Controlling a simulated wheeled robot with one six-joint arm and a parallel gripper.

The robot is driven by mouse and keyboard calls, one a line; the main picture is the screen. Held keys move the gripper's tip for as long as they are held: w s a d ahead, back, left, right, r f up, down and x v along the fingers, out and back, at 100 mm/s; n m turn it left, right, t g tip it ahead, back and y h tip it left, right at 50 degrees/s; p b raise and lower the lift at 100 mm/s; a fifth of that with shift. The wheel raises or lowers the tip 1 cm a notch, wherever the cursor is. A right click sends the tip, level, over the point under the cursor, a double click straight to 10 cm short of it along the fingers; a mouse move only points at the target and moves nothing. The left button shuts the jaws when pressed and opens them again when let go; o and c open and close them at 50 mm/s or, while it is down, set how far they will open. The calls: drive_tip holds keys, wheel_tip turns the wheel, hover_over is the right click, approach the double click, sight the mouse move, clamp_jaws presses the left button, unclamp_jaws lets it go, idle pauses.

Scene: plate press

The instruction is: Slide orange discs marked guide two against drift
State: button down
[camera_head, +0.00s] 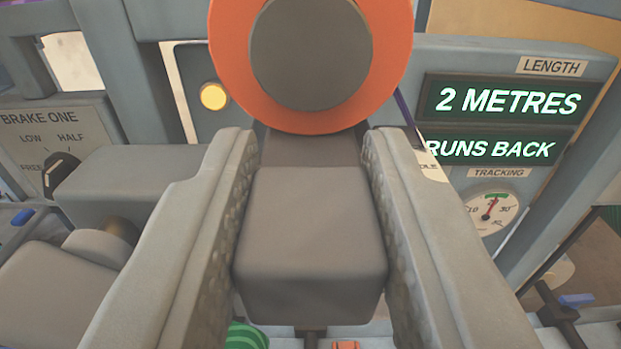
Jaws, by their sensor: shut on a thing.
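An orange disc (232,65) with a round dark grey hub (311,50) fills the top middle, cut off by the top edge. No guide number shows on it. My gripper (308,142) has its two grey fingers on either side of a grey block (310,235) just below the disc. It is shut on this block; the fingers' lower ends run out of view. The tracking gauge (493,212) at the right has a green mark at its top, with its red needle close to that mark. The display above it (490,149) reads "RUNS BACK".
A length display (508,103) reads "2 METRES". A lit yellow lamp (214,96) is left of the disc. The "BRAKE ONE" knob (62,173) and grey machine housings (135,185) crowd the left. A green striped thing (246,337) shows at the bottom.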

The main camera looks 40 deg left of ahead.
drive_tip(key=shift+v, duration=0.9)
drive_tip(key=c, duration=1.4)
unclamp_jaws()
drive_tip(key=shift+o, duration=0.2)
drive_tip(key=shift+d, duration=0.1)
drive_tip(key=shift+s, duration=0.1)
drive_tip(key=v, duration=1.7)
drive_tip(key=shift+s, duration=0.2)
drive_tip(key=shift+d, duration=0.1)
